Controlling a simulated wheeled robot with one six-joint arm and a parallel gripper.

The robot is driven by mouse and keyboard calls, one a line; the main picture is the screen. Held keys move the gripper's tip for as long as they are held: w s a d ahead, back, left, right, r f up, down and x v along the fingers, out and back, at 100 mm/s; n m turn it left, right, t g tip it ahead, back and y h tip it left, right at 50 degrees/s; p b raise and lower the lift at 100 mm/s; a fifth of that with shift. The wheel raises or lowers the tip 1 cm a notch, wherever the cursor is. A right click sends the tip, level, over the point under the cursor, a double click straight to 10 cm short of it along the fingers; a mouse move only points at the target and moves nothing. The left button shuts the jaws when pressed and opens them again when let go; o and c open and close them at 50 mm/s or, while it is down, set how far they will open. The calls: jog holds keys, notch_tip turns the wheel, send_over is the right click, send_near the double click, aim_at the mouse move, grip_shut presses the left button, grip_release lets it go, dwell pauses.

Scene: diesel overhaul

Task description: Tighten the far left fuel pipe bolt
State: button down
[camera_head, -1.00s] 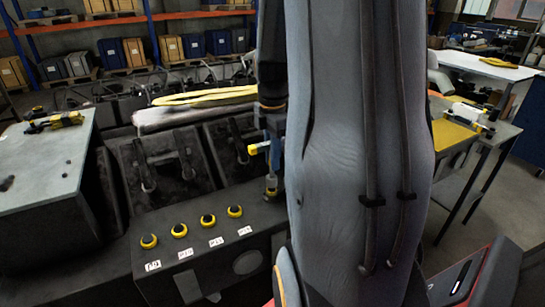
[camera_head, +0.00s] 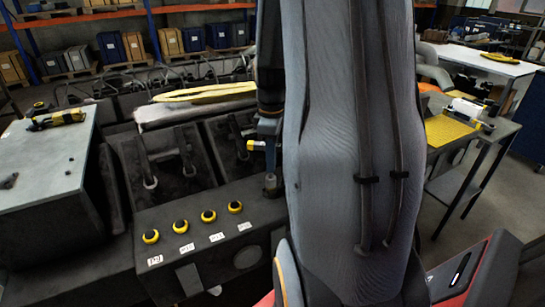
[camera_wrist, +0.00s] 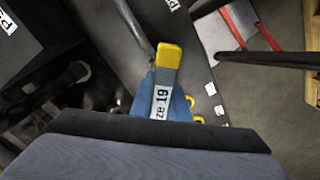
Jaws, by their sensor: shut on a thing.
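My gripper (camera_wrist: 163,98) is shut on a yellow-ended tool (camera_wrist: 168,56) with a white label reading "ze 19". Grey fuel pipes run down into the block; the leftmost in the head view (camera_head: 148,165) ends in a fitting at the block's upper face. The tool appears apart from this leftmost pipe. The bolt itself is too small to tell, and the tool's working end is not clearly visible.
Several yellow-ringed knobs (camera_head: 180,226) with white labels line the block's front ledge (camera_head: 215,262). A grey table (camera_head: 45,160) with a yellow-black tool stands left. A long yellow item (camera_head: 205,92) lies behind the pipes. My arm hides the block's right side.

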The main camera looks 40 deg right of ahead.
jog(key=m+p, duration=0.1)
jog(key=m, duration=1.2)
jog(key=shift+a, duration=0.1)
jog(key=m, duration=1.2)
jog(key=shift+a+f+m, duration=0.1)
jog(key=shift+a+m, duration=0.05)
jog(key=shift+m, duration=0.25)
